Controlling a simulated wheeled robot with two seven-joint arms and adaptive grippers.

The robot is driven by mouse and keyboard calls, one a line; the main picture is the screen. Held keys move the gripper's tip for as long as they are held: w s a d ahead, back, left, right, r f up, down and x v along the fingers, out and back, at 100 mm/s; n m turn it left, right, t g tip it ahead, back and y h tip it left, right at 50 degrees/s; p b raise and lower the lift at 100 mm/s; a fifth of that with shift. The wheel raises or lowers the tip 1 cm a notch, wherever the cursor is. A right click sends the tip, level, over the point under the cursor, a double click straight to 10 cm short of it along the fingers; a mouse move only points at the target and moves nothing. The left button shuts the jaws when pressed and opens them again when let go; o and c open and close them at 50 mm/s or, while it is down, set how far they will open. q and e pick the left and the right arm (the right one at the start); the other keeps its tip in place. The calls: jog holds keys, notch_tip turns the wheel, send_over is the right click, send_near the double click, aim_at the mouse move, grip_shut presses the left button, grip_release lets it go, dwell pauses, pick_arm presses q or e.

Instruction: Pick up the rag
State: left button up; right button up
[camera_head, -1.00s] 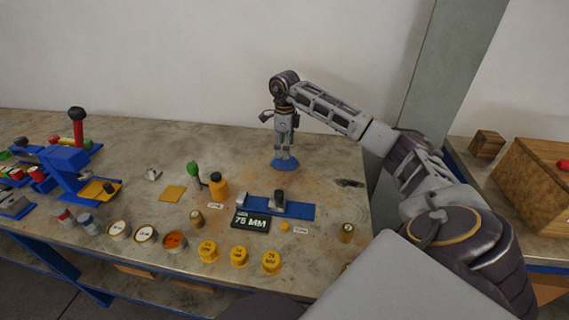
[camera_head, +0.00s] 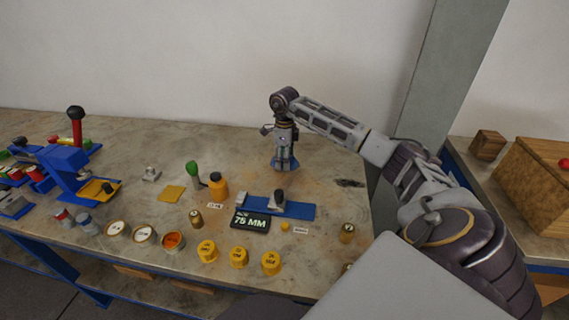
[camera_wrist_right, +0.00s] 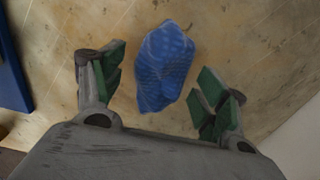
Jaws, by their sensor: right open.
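The rag (camera_head: 291,164) is a crumpled blue patterned cloth on the worn table, towards its back right. In the right wrist view the rag (camera_wrist_right: 164,66) lies between and just beyond the fingertips. My right gripper (camera_head: 284,164) points straight down over the rag and hides part of it. In the wrist view its green-padded fingers (camera_wrist_right: 163,88) are spread apart, with nothing between them touching. Whether the fingertips touch the table cannot be told. My left gripper is not in view.
A blue fixture with a gauge block (camera_head: 290,209) and a "75 MM" display (camera_head: 251,222) stand in front of the gripper. Yellow caps (camera_head: 239,257) line the front. The table around the rag is clear.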

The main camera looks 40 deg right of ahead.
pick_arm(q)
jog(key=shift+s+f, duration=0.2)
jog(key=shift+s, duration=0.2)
pick_arm(e)
jog(key=c, duration=1.1)
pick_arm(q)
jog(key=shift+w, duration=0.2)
pick_arm(e)
jog(key=shift+c, duration=0.2)
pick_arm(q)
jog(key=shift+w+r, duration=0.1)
pick_arm(e)
jog(key=shift+r, duration=0.2)
jog(key=shift+r, duration=0.6)
notch_tip(320, 180, up, 7)
jog(key=shift+f+p, duration=0.15)
jog(key=shift+p, duration=0.45)
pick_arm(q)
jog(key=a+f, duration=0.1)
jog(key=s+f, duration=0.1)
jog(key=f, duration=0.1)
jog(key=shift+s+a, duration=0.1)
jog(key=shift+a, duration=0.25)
pick_arm(e)
jog(key=shift+r, duration=0.9)
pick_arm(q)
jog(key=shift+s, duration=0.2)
